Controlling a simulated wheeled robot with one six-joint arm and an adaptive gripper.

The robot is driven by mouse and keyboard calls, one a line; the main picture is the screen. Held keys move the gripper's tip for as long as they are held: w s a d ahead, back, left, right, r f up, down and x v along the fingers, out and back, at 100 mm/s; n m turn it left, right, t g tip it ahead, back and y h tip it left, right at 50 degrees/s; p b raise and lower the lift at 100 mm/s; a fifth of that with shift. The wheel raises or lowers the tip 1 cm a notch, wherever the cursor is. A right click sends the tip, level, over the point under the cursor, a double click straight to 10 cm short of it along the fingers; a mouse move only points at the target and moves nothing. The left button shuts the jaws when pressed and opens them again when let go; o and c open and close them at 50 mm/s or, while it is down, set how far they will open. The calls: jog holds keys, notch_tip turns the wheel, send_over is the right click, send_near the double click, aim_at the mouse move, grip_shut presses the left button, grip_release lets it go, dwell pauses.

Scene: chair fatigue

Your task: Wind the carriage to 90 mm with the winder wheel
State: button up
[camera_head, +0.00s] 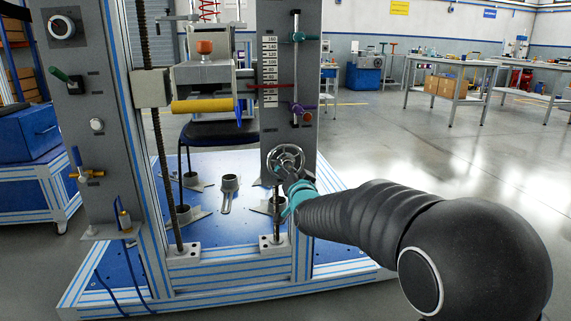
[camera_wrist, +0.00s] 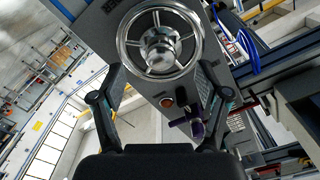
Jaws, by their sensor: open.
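The winder wheel (camera_head: 286,159) is a silver spoked handwheel low on the grey right-hand panel of the test frame. In the wrist view the wheel (camera_wrist: 159,40) fills the top middle, with a round metal hub. My gripper (camera_head: 292,178) is close in front of the wheel. Its two dark fingers (camera_wrist: 162,85) are spread apart at the wheel's near side, with nothing seen between them; contact with the rim cannot be told. The carriage (camera_head: 205,75) stands high between the screws, with a yellow roller below it. A red pointer (camera_head: 268,86) lies across the white scale (camera_head: 269,68); its reading is too small to tell.
A teal-handled clamp (camera_head: 297,37) and a purple knob (camera_head: 298,109) stick out from the panel above the wheel. An orange button (camera_wrist: 166,102) shows near the fingers. Open floor (camera_head: 440,150) lies to the right.

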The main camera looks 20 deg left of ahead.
jog(key=n, duration=0.4)
jog(key=shift+n, duration=0.3)
jog(key=n, duration=0.3)
jog(key=shift+n, duration=0.4)
jog(key=n, duration=0.3)
jog(key=shift+n, duration=0.4)
jog(key=n, duration=0.4)
jog(key=shift+r+n, duration=0.1)
jog(key=shift+n, duration=0.2)
